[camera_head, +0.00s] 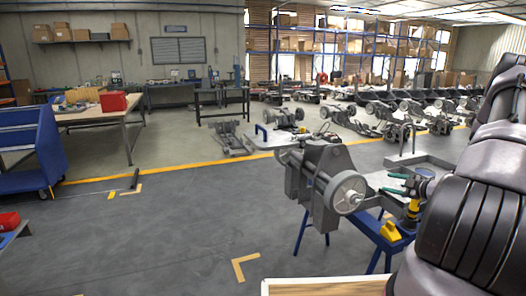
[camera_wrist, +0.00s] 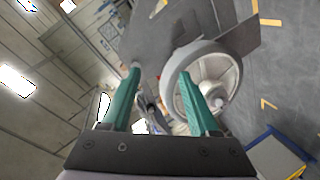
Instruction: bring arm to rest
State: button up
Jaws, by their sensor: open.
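My gripper (camera_head: 384,183) has two teal fingers and is open and empty in the head view, at the right beside my dark arm. In the wrist view its fingers (camera_wrist: 160,72) stand apart with nothing held between them. A grey chassis unit with a pale wheel (camera_head: 345,193) is to the left of the fingertips, with a gap between them in the head view. In the wrist view the wheel (camera_wrist: 212,62) lies beyond the right finger, which partly covers it. I cannot tell the exact distance.
A blue-legged stand (camera_head: 371,232) is under the gripper, with a yellow item (camera_head: 390,231) on it. A blue cart (camera_head: 30,150) and a workbench (camera_head: 92,114) are at the left. Rows of chassis (camera_head: 380,108) fill the back right. The grey floor (camera_head: 170,235) at front left is clear.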

notch_tip(320, 180, up, 23)
jog(key=w+a+m+g+h, duration=0.2)
jog(key=a+m+h, duration=0.1)
jog(key=m+h, duration=0.4)
jog(key=s+a+r+m+g+h, duration=0.2)
jog(key=s+a+r+m, duration=0.45)
jog(key=s+r, duration=0.4)
jog(key=s+a+r+m+g+y, duration=0.1)
jog(key=s+a+r+m+y, duration=0.1)
jog(key=s+a, duration=0.6)
jog(key=s+a+r+m+g+y, duration=0.1)
jog(key=s+a+r+m+y, duration=0.1)
jog(key=s+a, duration=0.7)
jog(key=s+r+m, duration=0.1)
jog(key=s+m, duration=0.1)
jog(key=s, duration=0.6)
jog(key=shift+s+a+y, duration=0.2)
jog(key=shift+a+y, duration=0.05)
jog(key=shift+y, duration=0.15)
